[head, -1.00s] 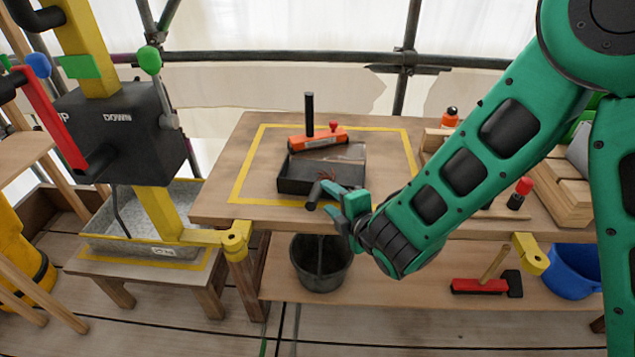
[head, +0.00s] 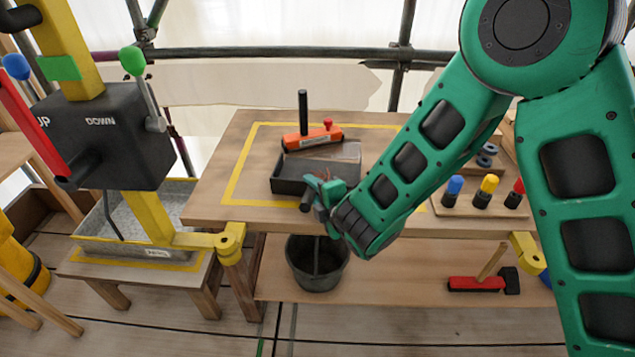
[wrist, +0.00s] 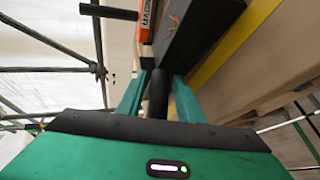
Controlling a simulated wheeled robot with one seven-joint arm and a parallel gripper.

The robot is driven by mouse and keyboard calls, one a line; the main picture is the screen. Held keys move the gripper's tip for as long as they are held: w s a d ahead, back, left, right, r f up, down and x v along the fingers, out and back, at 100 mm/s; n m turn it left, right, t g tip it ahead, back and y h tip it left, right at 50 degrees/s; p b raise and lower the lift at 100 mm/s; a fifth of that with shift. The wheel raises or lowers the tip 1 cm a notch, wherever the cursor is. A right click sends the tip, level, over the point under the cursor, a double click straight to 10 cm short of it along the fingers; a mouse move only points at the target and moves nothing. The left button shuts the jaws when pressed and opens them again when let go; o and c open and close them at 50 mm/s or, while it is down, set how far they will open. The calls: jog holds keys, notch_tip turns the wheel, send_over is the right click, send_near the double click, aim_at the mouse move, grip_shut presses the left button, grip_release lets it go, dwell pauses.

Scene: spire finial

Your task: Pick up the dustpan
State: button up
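The dustpan (head: 289,186) is a dark, low-walled pan on the wooden bench, inside the yellow outline. Its short black handle points towards the bench's front edge. In the wrist view the pan (wrist: 192,40) is ahead, with small reddish bits on it. My gripper (head: 322,190) is at the handle. In the wrist view the handle (wrist: 158,95) stands between my two green fingers (wrist: 158,92), with narrow gaps seen on both sides. The fingers look open around it. My gripper hides part of the pan's right side in the head view.
An orange tool (head: 312,137) with an upright black handle is just behind the pan. Blue, yellow and red-topped pegs (head: 487,192) stand at the right. A yellow-posted hoist (head: 110,135) stands at the left.

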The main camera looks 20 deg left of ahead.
grip_shut()
jog(key=shift+r, duration=0.15)
